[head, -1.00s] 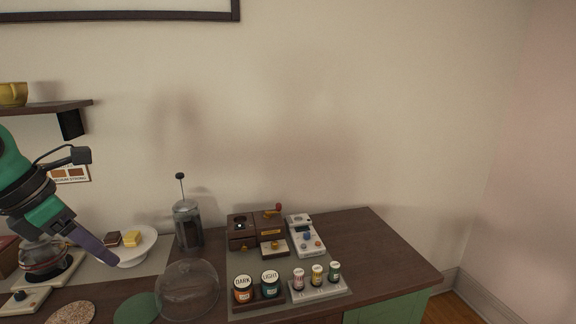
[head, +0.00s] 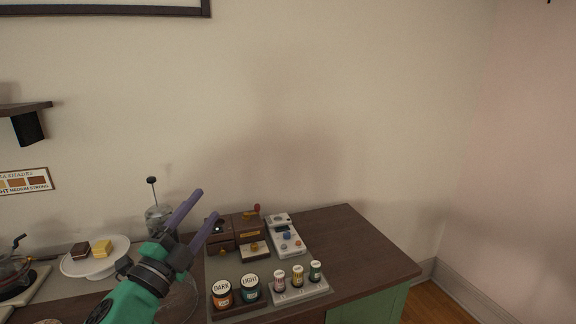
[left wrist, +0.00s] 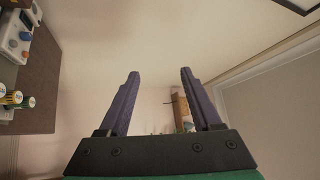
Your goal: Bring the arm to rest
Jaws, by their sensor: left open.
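My left gripper (head: 195,213) is open, its two purple fingers apart with nothing between them. In the head view it rises from the lower left, in front of the French press (head: 158,217) and left of the wooden grinder boxes (head: 248,231). In the left wrist view the same gripper (left wrist: 159,85) points towards bare wall, its fingers spread and empty. My green arm hides part of the counter and most of the glass dome. My right gripper is not in view.
The dark wooden counter (head: 355,243) holds DARK (head: 222,293) and LIGHT (head: 250,288) jars, several small vials, a white device (head: 286,240) and a cake stand (head: 88,266). The counter's right part is clear. A shelf (head: 30,107) juts out at left.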

